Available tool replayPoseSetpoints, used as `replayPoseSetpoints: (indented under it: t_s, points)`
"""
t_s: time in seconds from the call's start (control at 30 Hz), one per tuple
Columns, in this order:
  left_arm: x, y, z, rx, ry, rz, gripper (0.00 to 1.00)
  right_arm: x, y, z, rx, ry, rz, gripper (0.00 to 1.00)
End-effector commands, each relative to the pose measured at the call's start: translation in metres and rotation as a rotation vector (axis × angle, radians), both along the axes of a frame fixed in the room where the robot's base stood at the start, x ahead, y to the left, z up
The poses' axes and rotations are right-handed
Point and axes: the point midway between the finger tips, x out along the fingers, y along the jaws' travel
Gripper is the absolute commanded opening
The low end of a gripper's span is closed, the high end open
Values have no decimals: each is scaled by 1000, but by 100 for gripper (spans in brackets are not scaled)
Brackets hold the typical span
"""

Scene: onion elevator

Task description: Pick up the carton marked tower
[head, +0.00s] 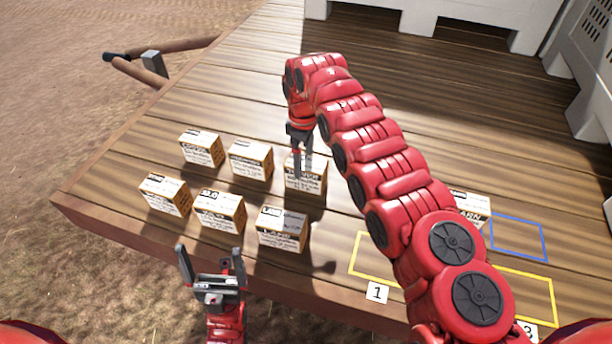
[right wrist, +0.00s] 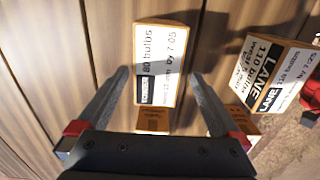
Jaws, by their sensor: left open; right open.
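Several small white-topped cartons stand in two rows on the wooden deck. My right gripper (head: 303,172) is open above the carton at the right end of the back row (head: 318,184). Its front print is partly covered by the fingers, and I cannot read its name surely. In the right wrist view this carton (right wrist: 160,55) reads "80 bulbs" and lies between the open fingers (right wrist: 160,76); I cannot tell if they touch it. My left gripper (head: 211,258) is open and empty in front of the deck's near edge.
The "LANE" carton (head: 282,230) stands just in front and shows in the right wrist view (right wrist: 272,75). Other cartons (head: 250,160) (head: 219,211) are close by. A "BARN" carton (head: 473,206) stands beyond my right arm, near yellow and blue outlines (head: 518,237). White crates (head: 430,20) line the back.

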Motion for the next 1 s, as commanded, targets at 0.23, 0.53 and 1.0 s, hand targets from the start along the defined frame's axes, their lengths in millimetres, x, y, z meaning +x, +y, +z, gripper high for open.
replayPoseSetpoints:
  t_s: [0.23, 0.53, 1.0]
  points:
    - [0, 0, 4, 0, 0, 0, 100, 1, -2, -21, 1, 0, 0, 100]
    - [0, 0, -10, 0, 0, 0, 100, 3, -6, -60, 0, -2, 1, 100]
    - [0, 0, -9, 0, 0, 0, 100, 3, -6, -58, 0, -3, 0, 46]
